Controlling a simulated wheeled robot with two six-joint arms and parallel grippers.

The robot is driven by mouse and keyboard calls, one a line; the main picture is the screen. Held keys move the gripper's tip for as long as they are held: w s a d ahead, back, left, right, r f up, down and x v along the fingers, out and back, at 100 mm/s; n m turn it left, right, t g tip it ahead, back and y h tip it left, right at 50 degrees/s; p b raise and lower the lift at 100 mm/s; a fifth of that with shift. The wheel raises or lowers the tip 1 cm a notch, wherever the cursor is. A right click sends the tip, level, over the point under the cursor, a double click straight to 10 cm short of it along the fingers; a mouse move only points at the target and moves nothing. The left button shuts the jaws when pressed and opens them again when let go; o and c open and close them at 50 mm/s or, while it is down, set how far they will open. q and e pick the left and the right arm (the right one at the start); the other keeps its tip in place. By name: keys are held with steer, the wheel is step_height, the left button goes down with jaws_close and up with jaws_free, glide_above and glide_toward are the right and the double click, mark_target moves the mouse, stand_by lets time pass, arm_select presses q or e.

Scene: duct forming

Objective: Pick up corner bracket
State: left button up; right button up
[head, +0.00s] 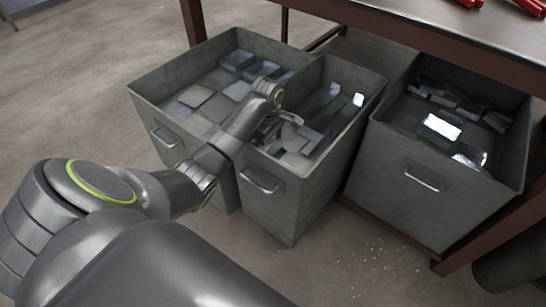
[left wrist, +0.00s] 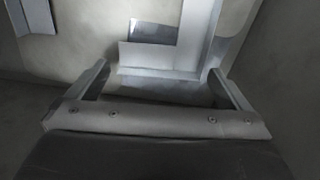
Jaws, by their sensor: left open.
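My left gripper (head: 287,122) reaches into the middle grey bin (head: 276,203), among loose metal pieces. It is open; in the left wrist view its two fingers (left wrist: 160,82) stand wide apart with nothing between them. A bright, L-shaped metal piece, seemingly a corner bracket (left wrist: 150,56), lies just beyond the fingertips in that view. Its long arm runs up and away to the right. The fingers look apart from it, but the exact gap is hard to tell. In the head view my gripper partly hides the pieces beneath it. My right gripper is not in view.
Another grey bin (head: 160,118) with flat pieces stands left, and a third (head: 400,190) stands right under a table (head: 440,32) with brown legs. The middle bin's walls rise close around my gripper. Another metal piece (left wrist: 40,17) lies at the wrist view's upper left.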

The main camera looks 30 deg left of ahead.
arm_select(q)
steer(key=c, duration=0.9)
